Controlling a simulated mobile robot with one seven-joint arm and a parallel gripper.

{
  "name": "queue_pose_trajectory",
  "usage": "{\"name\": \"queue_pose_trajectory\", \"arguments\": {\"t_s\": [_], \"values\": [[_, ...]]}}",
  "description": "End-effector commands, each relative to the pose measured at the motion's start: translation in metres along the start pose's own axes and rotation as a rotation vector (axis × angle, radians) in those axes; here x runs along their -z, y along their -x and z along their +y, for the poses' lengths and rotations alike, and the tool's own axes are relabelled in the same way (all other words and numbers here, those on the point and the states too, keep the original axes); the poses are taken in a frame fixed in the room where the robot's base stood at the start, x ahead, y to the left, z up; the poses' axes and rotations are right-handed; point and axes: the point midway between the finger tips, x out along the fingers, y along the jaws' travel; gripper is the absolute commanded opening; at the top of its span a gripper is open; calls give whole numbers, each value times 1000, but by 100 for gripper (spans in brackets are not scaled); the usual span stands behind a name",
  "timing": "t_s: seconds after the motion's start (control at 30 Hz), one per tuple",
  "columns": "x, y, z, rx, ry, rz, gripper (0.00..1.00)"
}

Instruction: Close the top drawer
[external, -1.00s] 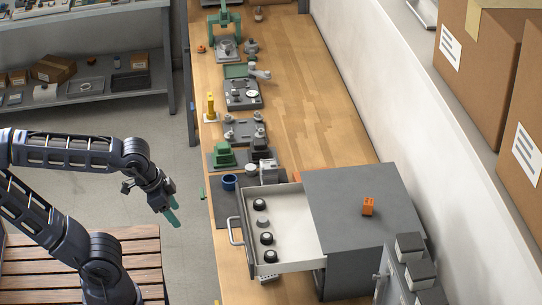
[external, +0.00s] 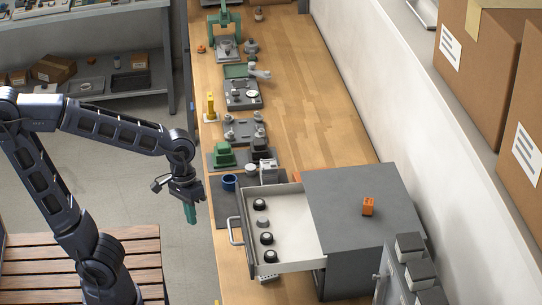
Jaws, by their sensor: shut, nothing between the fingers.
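The top drawer (external: 290,229) of the grey cabinet (external: 353,205) is pulled out to the left. Its pale inside holds several dark round parts (external: 266,239) along the left end. The drawer's metal handle (external: 232,231) is on its left front. My gripper (external: 191,215) is shut and empty, with its green fingers pointing down. It is left of the handle, apart from it, and appears to be off the bench edge.
A blue cup (external: 229,183) and a green part (external: 223,154) stand on the bench behind the drawer. Grey boxes (external: 411,247) are at the front right. The bench's far right side is clear.

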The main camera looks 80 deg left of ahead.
Motion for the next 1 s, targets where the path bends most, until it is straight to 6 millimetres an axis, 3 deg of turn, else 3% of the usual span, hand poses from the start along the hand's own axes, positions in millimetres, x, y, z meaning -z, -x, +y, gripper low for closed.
{"name": "queue_pose_trajectory", "arguments": {"t_s": [0.3, 0.6, 1.0], "values": [[36, -41, -10, 99, 462, -209, 0], [63, -71, -22, 268, 907, -294, 0], [91, -85, -36, 495, 1472, -218, 0]]}}
